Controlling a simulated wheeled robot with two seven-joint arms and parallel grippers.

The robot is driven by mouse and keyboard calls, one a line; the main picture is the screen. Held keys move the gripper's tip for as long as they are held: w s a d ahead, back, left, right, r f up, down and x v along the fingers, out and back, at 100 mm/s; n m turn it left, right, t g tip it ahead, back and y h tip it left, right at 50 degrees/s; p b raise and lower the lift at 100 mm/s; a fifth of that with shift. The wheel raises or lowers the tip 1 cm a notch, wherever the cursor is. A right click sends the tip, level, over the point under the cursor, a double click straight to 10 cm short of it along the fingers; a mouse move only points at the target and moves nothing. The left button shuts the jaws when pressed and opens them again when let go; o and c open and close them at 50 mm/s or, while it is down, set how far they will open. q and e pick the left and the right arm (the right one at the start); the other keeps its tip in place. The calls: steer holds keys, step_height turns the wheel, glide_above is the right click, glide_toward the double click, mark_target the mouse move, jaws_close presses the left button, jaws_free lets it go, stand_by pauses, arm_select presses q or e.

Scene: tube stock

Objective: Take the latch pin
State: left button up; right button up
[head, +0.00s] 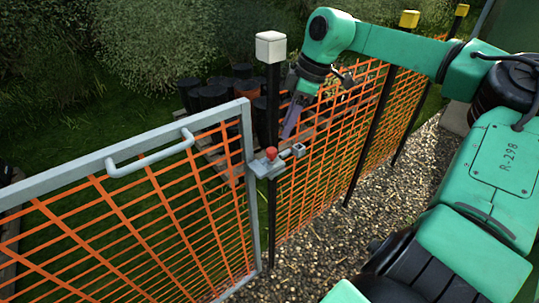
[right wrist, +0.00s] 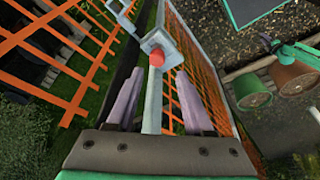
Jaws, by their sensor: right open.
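The latch pin (head: 271,153) has a red knob and sits in a grey latch block (head: 262,170) where the gate meets the dark post. In the right wrist view the red pin knob (right wrist: 157,59) is ahead of the fingertips, roughly centred between them. My right gripper (head: 289,128) is just above and behind the latch, pointing down. Its two pale fingers (right wrist: 158,80) are apart, with nothing held between them. Any shank below the knob is hidden. My left gripper is not in view.
The grey-framed gate (head: 110,147) with orange mesh and a handle (head: 150,155) fills the left. A white-capped post (head: 270,47) stands beside the latch. Orange mesh fence (head: 335,130) runs back right along gravel (head: 385,185). Dark pots (head: 210,97) stand behind the fence.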

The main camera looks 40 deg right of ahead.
mark_target(273, 150)
steer(key=x, duration=0.3)
steer(key=p+x, duration=0.1)
steer(key=x, duration=0.4)
steer(key=shift+w+a+f, duration=0.1)
steer(key=shift+w+f, duration=0.1)
steer(key=shift+w, duration=0.2)
steer(key=shift+w+f, duration=0.1)
steer(key=shift+f, duration=0.15)
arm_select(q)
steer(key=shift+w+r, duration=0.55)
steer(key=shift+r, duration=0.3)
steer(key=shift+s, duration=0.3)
arm_select(e)
jaws_close()
